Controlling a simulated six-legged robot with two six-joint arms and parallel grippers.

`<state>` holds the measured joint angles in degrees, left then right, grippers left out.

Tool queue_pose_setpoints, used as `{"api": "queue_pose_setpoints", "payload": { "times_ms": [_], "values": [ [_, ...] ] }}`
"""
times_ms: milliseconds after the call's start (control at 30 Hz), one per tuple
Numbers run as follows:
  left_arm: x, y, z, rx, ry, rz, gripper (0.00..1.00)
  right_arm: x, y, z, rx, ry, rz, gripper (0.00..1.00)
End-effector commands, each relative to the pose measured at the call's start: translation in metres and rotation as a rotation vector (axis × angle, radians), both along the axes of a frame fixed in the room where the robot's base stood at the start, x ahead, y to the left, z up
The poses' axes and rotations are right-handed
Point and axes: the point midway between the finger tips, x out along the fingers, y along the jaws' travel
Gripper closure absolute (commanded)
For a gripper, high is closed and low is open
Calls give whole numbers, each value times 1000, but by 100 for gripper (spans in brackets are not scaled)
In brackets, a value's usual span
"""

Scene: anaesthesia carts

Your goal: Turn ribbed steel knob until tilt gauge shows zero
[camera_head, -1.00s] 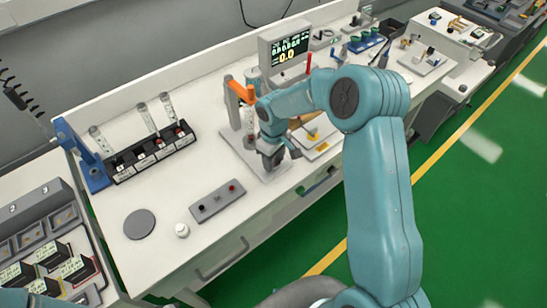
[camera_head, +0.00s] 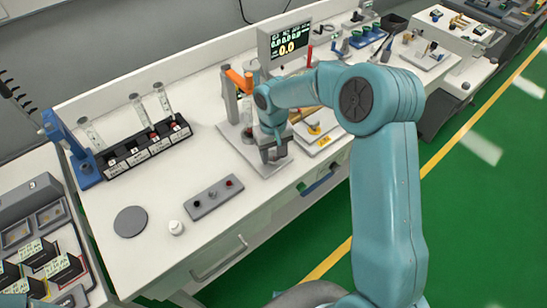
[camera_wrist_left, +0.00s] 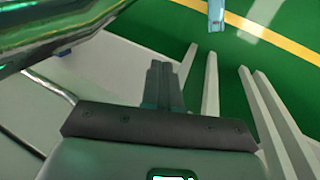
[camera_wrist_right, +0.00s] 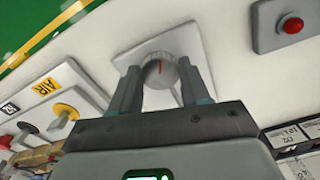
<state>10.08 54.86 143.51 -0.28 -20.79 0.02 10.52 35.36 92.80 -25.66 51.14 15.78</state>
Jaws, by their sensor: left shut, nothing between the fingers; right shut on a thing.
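The ribbed steel knob (camera_wrist_right: 162,70), with a red line on its face, stands on a pale square plate (camera_wrist_right: 200,38) in the right wrist view. My right gripper (camera_head: 273,153) is shut on it, one finger on each side. In the head view the gripper hides the knob, and the plate (camera_head: 262,168) shows around it. My left gripper (camera_wrist_left: 163,84) is shut and empty, seen only in the left wrist view, away from the knob.
An orange-topped post (camera_head: 236,80) stands close behind my right gripper. A grey box with buttons (camera_head: 213,197), a round grey disc (camera_head: 130,221) and a black rack (camera_head: 147,150) with tubes lie to the left. The bench front is mostly clear.

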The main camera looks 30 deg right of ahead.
Motion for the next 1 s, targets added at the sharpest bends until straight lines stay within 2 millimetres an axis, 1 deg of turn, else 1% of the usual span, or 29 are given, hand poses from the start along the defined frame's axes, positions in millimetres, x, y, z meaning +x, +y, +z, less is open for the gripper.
{"api": "queue_pose_setpoints", "payload": {
  "times_ms": [33, 300, 600, 1000],
  "values": [
    [0, 0, -10, 0, 0, 0, 100, 3, 0, -4, 0, -12, -41, 85],
    [0, 0, -30, 0, 0, 0, 100, 3, 0, -3, 1, -12, -300, 85],
    [0, 0, -49, 0, 0, 0, 100, 3, -1, -1, 2, -14, -584, 85],
    [0, 0, -68, 0, 0, 0, 100, 3, -2, 0, 2, -14, -964, 85]
  ]
}}
